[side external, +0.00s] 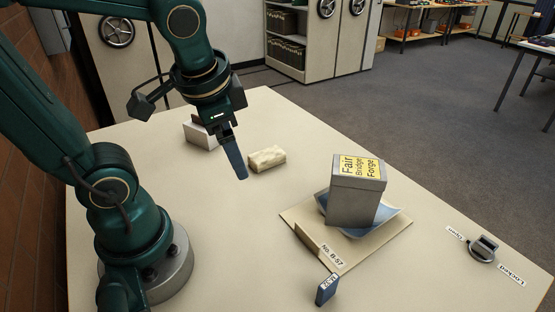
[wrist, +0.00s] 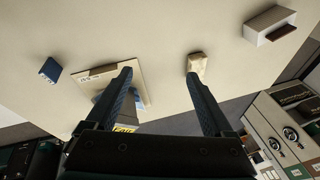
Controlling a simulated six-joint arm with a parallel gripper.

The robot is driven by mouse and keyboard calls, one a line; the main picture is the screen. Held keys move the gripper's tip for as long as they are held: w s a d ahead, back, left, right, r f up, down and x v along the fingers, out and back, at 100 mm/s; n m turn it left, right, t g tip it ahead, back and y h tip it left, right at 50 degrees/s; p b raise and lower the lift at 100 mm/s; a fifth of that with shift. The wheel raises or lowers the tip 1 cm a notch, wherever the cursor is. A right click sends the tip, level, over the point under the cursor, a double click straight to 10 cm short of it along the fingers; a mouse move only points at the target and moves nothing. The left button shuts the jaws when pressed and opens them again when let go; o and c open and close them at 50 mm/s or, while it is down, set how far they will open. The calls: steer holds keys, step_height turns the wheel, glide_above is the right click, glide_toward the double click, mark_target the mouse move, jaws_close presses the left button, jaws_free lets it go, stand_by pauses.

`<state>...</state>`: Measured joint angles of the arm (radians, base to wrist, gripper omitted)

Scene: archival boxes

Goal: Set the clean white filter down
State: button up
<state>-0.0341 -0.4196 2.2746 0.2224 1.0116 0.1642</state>
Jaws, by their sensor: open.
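My gripper (side external: 236,165) is above the table, pointing down. I cannot pick out a clean white filter in either view. The nearest pale thing is a cream, mottled block (side external: 267,159) lying on the table to the right of the fingers. In the wrist view the block (wrist: 197,64) shows just beyond the tip of the right finger. I cannot tell whether finger and block touch.
A grey box labelled "Fair Bridge Forge" (side external: 356,194) stands on a blue sheet (side external: 388,213) over a beige board marked "No. B-57" (side external: 352,257). A small blue block (side external: 327,290) stands in front. A white box (side external: 200,134) is behind my gripper. An Open/Locked latch (side external: 483,248) is far right.

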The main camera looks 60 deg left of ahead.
steer(key=d+n+t, duration=0.1)
steer(key=s+d+h, duration=0.1)
steer(key=d, duration=0.1)
steer(key=s+d+n+t+h, duration=0.1)
steer(key=shift+d+r+n+t, duration=0.3)
steer(key=shift+d+r, duration=0.05)
steer(key=shift+d, duration=0.05)
